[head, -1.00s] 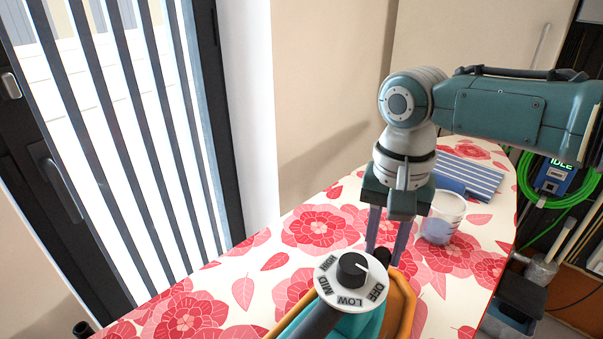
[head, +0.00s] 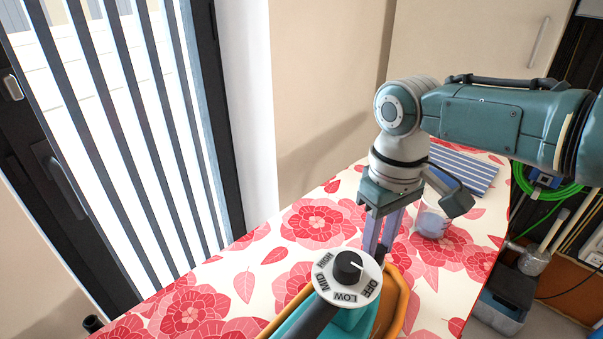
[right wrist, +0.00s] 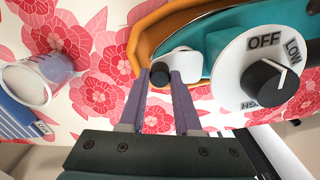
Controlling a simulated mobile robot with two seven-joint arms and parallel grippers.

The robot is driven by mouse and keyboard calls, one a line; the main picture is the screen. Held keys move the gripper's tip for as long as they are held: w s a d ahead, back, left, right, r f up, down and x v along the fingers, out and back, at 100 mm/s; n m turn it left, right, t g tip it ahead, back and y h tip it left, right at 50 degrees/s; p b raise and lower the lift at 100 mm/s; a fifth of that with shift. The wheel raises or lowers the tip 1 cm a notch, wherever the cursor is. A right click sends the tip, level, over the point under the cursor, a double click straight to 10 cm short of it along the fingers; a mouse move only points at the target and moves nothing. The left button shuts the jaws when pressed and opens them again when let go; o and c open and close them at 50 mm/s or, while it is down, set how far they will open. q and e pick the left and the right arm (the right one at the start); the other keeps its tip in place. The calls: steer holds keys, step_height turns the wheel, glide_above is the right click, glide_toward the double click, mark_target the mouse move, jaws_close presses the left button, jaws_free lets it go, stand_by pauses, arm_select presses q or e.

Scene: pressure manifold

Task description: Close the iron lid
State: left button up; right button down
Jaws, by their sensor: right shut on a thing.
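The teal iron (head: 352,324) sits in an orange holder (head: 395,318) at the bottom of the head view, with a white dial (head: 330,291) marked OFF, LOW, MID and HIGH. In the right wrist view, a small white lid piece (right wrist: 183,64) with a dark round end (right wrist: 160,74) lies at the iron's end. My right gripper (head: 378,256) points down behind the dial. In the right wrist view, its purple fingers (right wrist: 167,76) are shut on the lid piece. The dial partly hides this spot in the head view, and the lid's exact angle is unclear. My left gripper is out of view.
A clear cup (head: 432,222) stands just right of my right gripper on the floral cloth (head: 240,285). A blue striped item (head: 466,170) lies behind it. A dark-lidded container (head: 510,290) is beyond the table's right edge. The cloth left of the iron is clear.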

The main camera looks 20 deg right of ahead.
steer(key=shift+n, duration=1)
steer(key=c, duration=0.6)
jaws_free()
step_height(320, 180, up, 9)
steer(key=shift+f+p, duration=0.1)
steer(key=shift+p, duration=0.95)
steer(key=shift+r, duration=0.6)
